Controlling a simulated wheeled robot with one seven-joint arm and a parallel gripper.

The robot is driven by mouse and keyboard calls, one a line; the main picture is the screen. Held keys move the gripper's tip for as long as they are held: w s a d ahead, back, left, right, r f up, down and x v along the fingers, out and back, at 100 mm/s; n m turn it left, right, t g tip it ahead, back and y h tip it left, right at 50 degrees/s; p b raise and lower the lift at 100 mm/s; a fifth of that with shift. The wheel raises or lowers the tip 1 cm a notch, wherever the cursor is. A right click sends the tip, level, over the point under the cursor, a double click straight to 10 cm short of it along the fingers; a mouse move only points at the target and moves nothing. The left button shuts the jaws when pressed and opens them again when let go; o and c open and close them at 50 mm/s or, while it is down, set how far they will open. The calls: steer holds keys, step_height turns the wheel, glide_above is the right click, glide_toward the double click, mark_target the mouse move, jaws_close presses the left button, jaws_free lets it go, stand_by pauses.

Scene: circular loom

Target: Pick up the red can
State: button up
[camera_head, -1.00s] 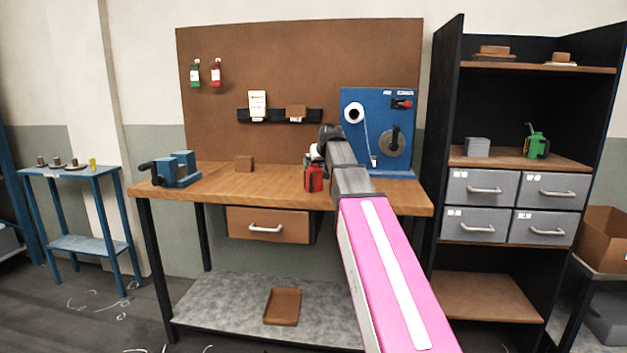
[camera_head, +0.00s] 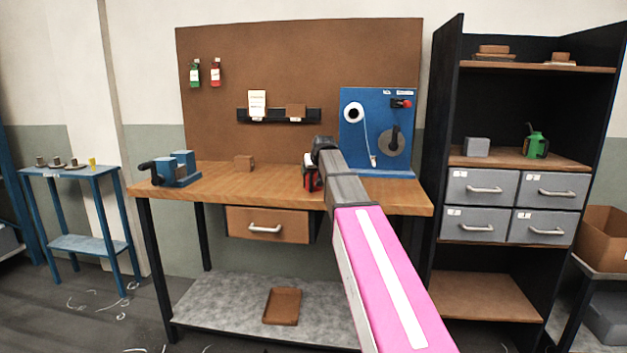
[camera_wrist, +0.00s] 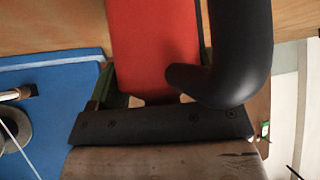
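The red can (camera_head: 311,181) stands on the wooden workbench, just left of the blue panel. My arm and gripper (camera_head: 314,165) cover much of it in the head view. In the wrist view the red can (camera_wrist: 150,45) is close up and fills the space in front of the gripper's dark crossbar. Thin dark-green edges show along both sides of its red face. A thick black curved part overlaps its right side. The fingertips are hidden, so I cannot tell whether they press on the can. The can looks upright on the bench.
The blue panel (camera_head: 350,135) with a white roll and a grey disc stands close to the right of the can. A blue vise (camera_head: 178,170) and a small brown block (camera_head: 244,162) are further left. The bench top (camera_head: 215,185) between them is clear.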

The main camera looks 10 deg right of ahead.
steer(key=shift+c, duration=1.3)
steer(key=shift+r, duration=0.15)
steer(key=shift+r, duration=0.6)
step_height(320, 180, up, 3)
steer(key=shift+w+f, duration=0.1)
steer(key=s+a+r, duration=0.6)
steer(key=a, duration=0.4)
steer(key=shift+r, duration=0.4)
